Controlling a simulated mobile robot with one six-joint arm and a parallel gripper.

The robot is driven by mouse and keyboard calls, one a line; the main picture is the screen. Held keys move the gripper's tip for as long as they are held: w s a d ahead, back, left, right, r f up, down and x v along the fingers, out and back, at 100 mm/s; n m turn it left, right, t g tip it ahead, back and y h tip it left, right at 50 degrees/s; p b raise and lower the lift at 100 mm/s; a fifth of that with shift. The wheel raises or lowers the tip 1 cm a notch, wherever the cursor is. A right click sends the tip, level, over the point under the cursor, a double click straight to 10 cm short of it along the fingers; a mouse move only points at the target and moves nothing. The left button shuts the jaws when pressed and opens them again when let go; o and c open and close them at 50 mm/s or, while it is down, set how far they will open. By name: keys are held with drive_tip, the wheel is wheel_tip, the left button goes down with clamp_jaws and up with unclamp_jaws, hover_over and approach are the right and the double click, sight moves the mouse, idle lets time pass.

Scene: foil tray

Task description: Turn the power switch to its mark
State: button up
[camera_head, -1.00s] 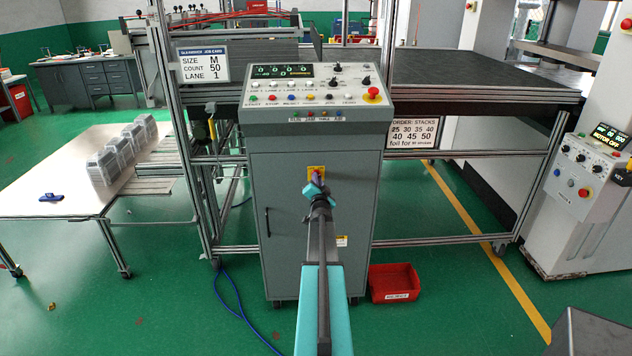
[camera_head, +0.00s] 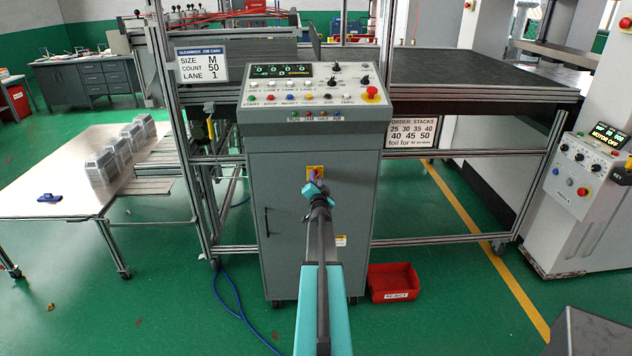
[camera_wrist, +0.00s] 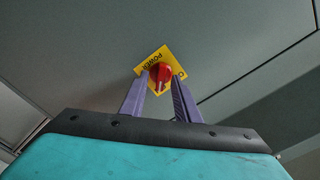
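The power switch is a red rotary knob (camera_wrist: 161,73) on a yellow plate lettered POWER (camera_wrist: 147,68), which looks upside down and tilted in the wrist view. The yellow plate also shows on the front of the grey cabinet in the head view (camera_head: 312,169), where my gripper (camera_head: 314,180) covers most of the knob. In the wrist view the two purple fingers of my gripper (camera_wrist: 160,82) are apart, with the knob showing between their tips. There is a visible gap on each side, and I cannot tell whether the tips reach around it.
The grey cabinet (camera_head: 290,240) carries a sloped panel of buttons and knobs (camera_head: 315,88). A red reject bin (camera_head: 393,283) stands on the floor at its right. A blue cable (camera_head: 228,290) lies at its left.

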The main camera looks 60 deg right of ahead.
drive_tip(key=b+v, duration=0.3)
drive_tip(key=v, duration=1)
drive_tip(key=shift+s+a, duration=0.25)
drive_tip(key=shift+a, duration=0.1)
idle(0.3)
idle(0.5)
